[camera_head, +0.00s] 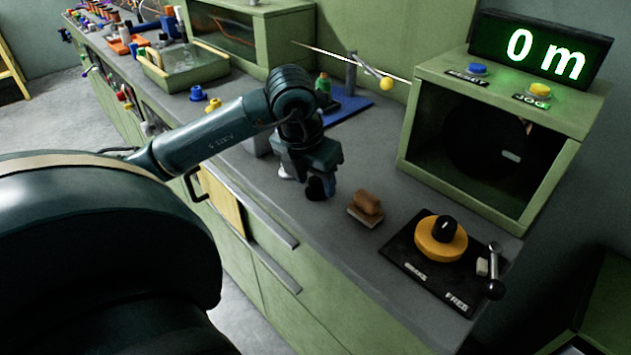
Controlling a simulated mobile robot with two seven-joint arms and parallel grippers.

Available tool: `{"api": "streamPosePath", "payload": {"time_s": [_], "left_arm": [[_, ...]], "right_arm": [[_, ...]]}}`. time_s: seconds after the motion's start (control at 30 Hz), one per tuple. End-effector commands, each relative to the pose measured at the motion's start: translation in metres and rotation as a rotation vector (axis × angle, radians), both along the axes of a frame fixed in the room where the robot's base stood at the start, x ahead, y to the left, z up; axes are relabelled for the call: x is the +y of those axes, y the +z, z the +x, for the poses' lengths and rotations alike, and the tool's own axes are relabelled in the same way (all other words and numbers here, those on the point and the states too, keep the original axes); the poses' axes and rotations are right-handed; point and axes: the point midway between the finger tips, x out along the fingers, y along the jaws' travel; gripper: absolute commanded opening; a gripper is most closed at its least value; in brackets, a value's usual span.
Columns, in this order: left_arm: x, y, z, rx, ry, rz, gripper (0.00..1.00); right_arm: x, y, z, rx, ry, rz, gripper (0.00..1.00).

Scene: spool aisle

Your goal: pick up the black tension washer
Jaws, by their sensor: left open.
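My left gripper (305,182) points down over the grey worktop, left of a brown wooden block. It is open. A small dark rounded piece (317,188) shows at its lower end; I cannot tell whether it is the black tension washer or part of my gripper. A pale bit and a blue bit also show by the fingers. A black knob (444,229) sits on a yellow disc (440,242) on a dark panel at the right, apart from my gripper. No other piece is clearly a black washer. My right gripper is not in view.
The brown block (366,208) lies right of my gripper. A green housing (568,111) with a display reading 0 m stands at the right. A lever (494,268) rises from the panel (405,252). A blue mat (347,104) and a tray (186,69) lie farther back.

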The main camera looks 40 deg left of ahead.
Motion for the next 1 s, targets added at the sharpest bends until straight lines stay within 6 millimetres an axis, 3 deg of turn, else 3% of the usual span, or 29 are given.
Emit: {"api": "streamPosePath", "payload": {"time_s": [0.6,1.0], "left_arm": [[0.0,0.001,0.0,0.0,0.0,0.001,0.01],[0.0,0.011,0.001,-0.003,0.0,0.001,0.0]], "right_arm": [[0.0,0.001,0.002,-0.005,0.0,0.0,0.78],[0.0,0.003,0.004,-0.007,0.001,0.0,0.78]]}}
